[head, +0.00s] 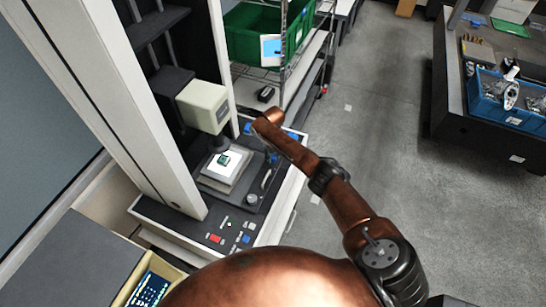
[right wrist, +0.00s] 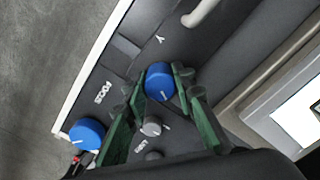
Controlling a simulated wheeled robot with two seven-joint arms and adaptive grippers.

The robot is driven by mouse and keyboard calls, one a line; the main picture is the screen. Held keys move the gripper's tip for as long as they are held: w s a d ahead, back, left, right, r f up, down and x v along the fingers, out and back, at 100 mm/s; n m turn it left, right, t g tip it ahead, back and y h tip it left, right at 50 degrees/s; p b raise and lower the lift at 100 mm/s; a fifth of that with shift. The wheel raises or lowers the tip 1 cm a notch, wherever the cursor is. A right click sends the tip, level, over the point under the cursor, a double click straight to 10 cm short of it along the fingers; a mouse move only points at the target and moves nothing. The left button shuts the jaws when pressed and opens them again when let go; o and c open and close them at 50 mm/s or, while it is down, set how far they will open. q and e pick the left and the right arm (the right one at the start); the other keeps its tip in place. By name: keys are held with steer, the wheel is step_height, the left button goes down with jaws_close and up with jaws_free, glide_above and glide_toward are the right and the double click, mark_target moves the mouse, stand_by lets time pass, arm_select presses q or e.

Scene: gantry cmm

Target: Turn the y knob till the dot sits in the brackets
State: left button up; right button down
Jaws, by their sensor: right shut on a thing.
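In the right wrist view a round blue knob (right wrist: 160,82) with a pale pointer line stands beside a "Y" mark on the dark machine bed (right wrist: 125,50). My right gripper (right wrist: 162,92) has its green-padded fingers on both sides of this knob and is shut on it. In the head view my right arm reaches over the machine, and the right gripper (head: 268,150) points down beside the lit stage (head: 222,163). The knob cannot be made out for sure there. No dot or brackets can be read in either view. My left gripper is not in view.
A second blue knob (right wrist: 87,132) near the "FOCUS" label and a small grey knob (right wrist: 151,126) sit close to the fingers. A pale measuring head (head: 203,106) hangs over the stage. A green bin (head: 255,30) stands behind. A panel with coloured buttons (head: 215,239) lies in front.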

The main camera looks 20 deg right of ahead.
mark_target(273, 156)
steer(key=shift+w+r, duration=0.1)
steer(key=shift+w, duration=0.05)
steer(key=c, duration=1.6)
jaws_free()
step_height(273, 156, up, 12)
